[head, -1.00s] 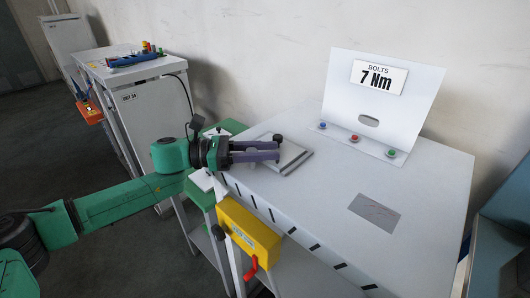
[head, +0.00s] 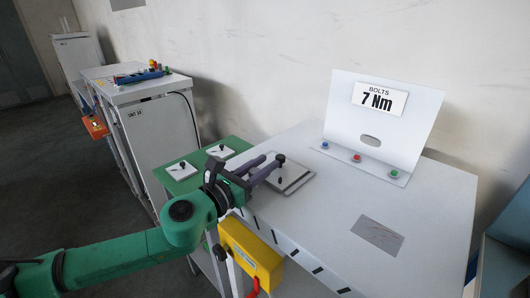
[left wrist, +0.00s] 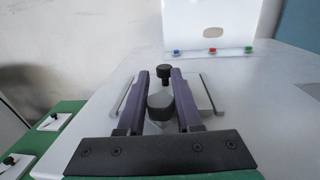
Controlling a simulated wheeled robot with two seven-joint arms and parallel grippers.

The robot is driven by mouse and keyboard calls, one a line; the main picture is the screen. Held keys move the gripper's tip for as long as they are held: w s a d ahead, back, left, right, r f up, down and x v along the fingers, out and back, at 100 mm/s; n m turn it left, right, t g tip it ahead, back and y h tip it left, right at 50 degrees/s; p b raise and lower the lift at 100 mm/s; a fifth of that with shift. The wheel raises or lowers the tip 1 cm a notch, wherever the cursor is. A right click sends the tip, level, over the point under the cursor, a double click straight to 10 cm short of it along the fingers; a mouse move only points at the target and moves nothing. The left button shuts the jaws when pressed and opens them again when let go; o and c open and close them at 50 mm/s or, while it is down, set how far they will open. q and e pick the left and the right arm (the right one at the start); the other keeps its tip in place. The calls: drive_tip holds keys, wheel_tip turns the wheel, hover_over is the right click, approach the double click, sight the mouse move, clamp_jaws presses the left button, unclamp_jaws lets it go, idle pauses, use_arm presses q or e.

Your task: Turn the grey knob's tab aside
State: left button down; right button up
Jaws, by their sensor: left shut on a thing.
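A pale square plate (head: 296,178) lies at the left end of the white bench top. My left gripper (head: 271,160) reaches over it from the near left, its two purple fingers pointing away. In the left wrist view, a dark grey knob (left wrist: 160,103) sits between the fingers, and the left gripper (left wrist: 160,72) is shut on it. Its tab cannot be made out. A smaller black knob (left wrist: 163,71) stands farther out on the plate, level with the fingertips. My right gripper is out of view.
An upright panel (head: 398,130) with a "7 Nm" sign and coloured buttons stands at the back. A yellow box (head: 250,252) hangs on the bench's front. A green surface (head: 205,148) with white plates adjoins on the left. The bench's right side is mostly clear.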

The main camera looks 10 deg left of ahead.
use_arm(q)
drive_tip(key=n+y+p, duration=0.1)
drive_tip(key=y, duration=0.1)
drive_tip(key=n+t+y+p, duration=0.1)
drive_tip(key=p, duration=0.1)
drive_tip(key=n+t+y+p, duration=0.1)
drive_tip(key=y+p, duration=0.1)
drive_tip(key=shift+w+a+r+n+y, duration=0.15)
drive_tip(key=shift+a+r+n+y, duration=0.15)
drive_tip(key=shift+a+r+n, duration=0.1)
drive_tip(key=n+y, duration=0.1)
drive_tip(key=y, duration=0.1)
drive_tip(key=n+y+p, duration=0.1)
drive_tip(key=shift+a+f+y, duration=0.15)
drive_tip(key=shift+a+y, duration=0.15)
drive_tip(key=shift+y, duration=0.1)
drive_tip(key=shift+a+f+n+y+p, duration=0.1)
drive_tip(key=shift+a+n+y+p, duration=0.2)
drive_tip(key=shift+n+y, duration=0.4)
drive_tip(key=shift+a+n+y+p, duration=0.1)
drive_tip(key=shift+n+y+p, duration=0.35)
drive_tip(key=shift+y, duration=0.65)
drive_tip(key=c, duration=0.6)
unclamp_jaws()
drive_tip(key=shift+w+f, duration=0.1)
drive_tip(key=shift+w, duration=0.05)
